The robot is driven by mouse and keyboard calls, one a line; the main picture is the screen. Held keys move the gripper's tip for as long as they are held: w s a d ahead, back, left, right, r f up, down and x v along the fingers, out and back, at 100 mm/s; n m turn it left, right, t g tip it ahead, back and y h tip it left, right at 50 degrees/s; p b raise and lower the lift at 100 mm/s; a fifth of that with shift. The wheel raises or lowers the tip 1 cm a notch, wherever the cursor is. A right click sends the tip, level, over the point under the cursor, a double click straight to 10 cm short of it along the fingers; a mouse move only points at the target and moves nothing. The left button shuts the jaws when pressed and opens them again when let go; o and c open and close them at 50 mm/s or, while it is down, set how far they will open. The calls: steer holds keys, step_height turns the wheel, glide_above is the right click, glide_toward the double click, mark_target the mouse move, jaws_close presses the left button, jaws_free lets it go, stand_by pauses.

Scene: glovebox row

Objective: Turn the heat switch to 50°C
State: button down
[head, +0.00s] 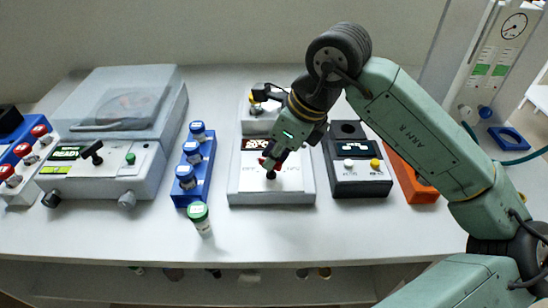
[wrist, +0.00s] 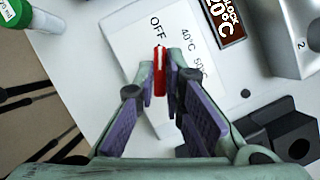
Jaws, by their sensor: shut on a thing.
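The heat switch is a red lever-like knob (wrist: 160,72) with a white line, on the white front panel of a heater block (head: 240,185). The panel (wrist: 125,60) has the labels OFF, 40°C and 50°C. The white line points up toward OFF in the wrist view; 40°C and 50°C lie to its right. A dark display (wrist: 222,20) with orange-white text shows BLOCK and a temperature, cut off at the frame's edge. My gripper (wrist: 160,84) has its purple-padded fingers on both sides of the red knob, shut on it. In the head view, my gripper (head: 271,168) reaches down over the panel and hides the knob's surroundings.
A blue rack (head: 183,198) with several capped vials and a green-capped vial (head: 200,222) stand left of the heater. A black device (head: 355,178) stands close on its right, with an orange one (head: 412,182) beyond. A centrifuge-like machine (head: 105,180) is at left.

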steer(key=m+b, duration=0.1)
steer(key=b, duration=0.1)
steer(key=m+b, duration=0.1)
steer(key=shift+f+t+h+b, duration=0.3)
steer(key=shift+f+b, duration=0.05)
steer(key=shift+f, duration=0.05)
steer(key=shift+s+a+m+b, duration=0.1)
steer(key=shift+m+b, duration=0.7)
steer(key=shift+b, duration=0.35)
steer(key=m+b, duration=0.1)
steer(key=m+t+h+b, duration=0.1)
steer(key=m+b, duration=0.2)
steer(key=shift+s+r+h+b, duration=0.1)
steer(key=shift+r+h+b, duration=0.2)
steer(key=shift+h+b, duration=0.1)
steer(key=shift+a+r+m, duration=0.1)
steer(key=shift+m, duration=0.3)
steer(key=c, duration=1.7)
jaws_free()
